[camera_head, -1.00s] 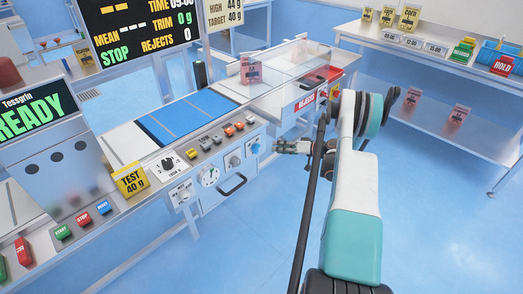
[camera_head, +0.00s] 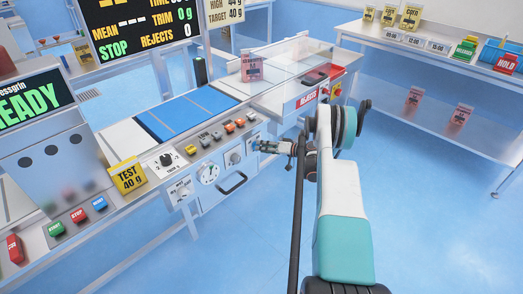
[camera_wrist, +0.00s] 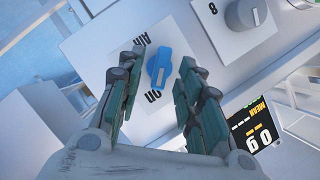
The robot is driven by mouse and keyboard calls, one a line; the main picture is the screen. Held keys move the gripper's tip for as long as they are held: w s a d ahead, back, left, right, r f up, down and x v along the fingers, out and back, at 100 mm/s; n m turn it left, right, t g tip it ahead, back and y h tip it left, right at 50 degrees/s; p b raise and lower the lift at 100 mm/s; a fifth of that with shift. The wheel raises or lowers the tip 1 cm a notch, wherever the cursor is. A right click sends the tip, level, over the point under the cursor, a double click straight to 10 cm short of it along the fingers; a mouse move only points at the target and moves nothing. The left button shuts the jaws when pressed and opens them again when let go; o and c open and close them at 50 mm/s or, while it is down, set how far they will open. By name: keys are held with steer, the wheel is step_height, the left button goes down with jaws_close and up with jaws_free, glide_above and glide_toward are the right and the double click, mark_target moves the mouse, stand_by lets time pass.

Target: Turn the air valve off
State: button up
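The air valve is a blue knob (camera_wrist: 160,66) on a white plate marked AIR and ON in the wrist view. Its long handle has a pale mark at the end toward the word ON. In the head view the valve (camera_head: 255,145) is a small blue spot at the right end of the machine's front panel. My gripper (camera_wrist: 162,60) is open, its two fingers apart on either side of the knob in the picture. I cannot tell whether they touch it. In the head view my gripper (camera_head: 268,146) is close in front of the panel.
A grey dial (camera_wrist: 243,14) is near the valve. A drawer handle (camera_head: 231,184) is below. A reject bin (camera_head: 308,98) stands behind. The floor to the right is clear.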

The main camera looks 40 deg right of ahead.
steer(key=shift+x, duration=0.8)
steer(key=shift+c, duration=0.5)
jaws_close()
steer(key=shift+s+a+n+t+h, duration=0.1)
steer(key=shift+a+n+h, duration=0.1)
steer(key=shift+n+h, duration=1.55)
steer(key=shift+a+n+t+h, duration=0.15)
steer(key=shift+n+h, duration=0.9)
steer(key=shift+n, duration=1.25)
steer(key=shift+a+n+t+h, duration=0.1)
steer(key=shift+a+n+h, duration=0.15)
steer(key=shift+n+h, duration=1.5)
steer(key=shift+n+y, duration=0.35)
steer(key=shift+n, duration=0.05)
